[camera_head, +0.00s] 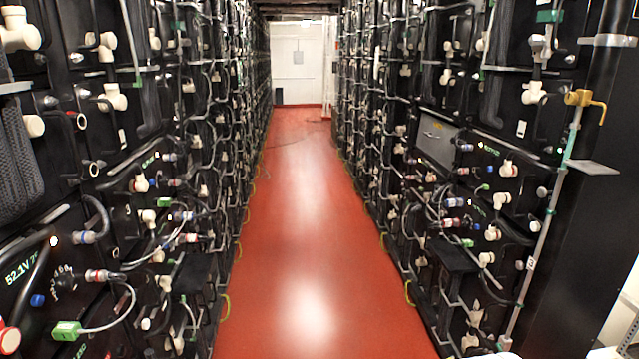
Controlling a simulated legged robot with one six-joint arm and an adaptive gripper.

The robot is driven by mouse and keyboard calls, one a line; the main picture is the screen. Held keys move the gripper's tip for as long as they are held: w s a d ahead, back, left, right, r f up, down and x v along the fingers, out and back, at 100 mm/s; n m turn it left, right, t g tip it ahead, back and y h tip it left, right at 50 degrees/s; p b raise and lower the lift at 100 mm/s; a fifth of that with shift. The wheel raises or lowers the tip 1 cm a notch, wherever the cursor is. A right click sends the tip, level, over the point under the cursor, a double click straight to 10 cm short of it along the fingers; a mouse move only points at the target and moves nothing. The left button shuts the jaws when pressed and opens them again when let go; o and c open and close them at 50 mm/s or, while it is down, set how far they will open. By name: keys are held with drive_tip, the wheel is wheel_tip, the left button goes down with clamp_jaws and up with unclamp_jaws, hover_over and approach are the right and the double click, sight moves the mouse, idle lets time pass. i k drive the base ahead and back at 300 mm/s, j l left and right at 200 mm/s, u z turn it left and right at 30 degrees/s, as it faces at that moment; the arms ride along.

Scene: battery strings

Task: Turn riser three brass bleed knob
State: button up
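A brass fitting with a bent yellow lever or spout (585,99) sits near the top of a thin grey vertical pipe (545,235) on the right rack. It may be the bleed knob, but I can read no riser number on it. The pipe runs down the rack's near edge, with green bands near its upper part. No other brass knob stands out clearly. My gripper is not in view.
Black battery racks line both sides, with white fittings, cables and hoses sticking out. A red floor aisle (305,230) between them is clear, apart from small yellow-green loops along its edges. A white door (299,65) closes the far end. A small grey plate (593,167) juts out below the brass fitting.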

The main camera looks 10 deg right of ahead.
sight(570, 98)
drive_tip(key=i, duration=3.05)
drive_tip(key=z, duration=3.75)
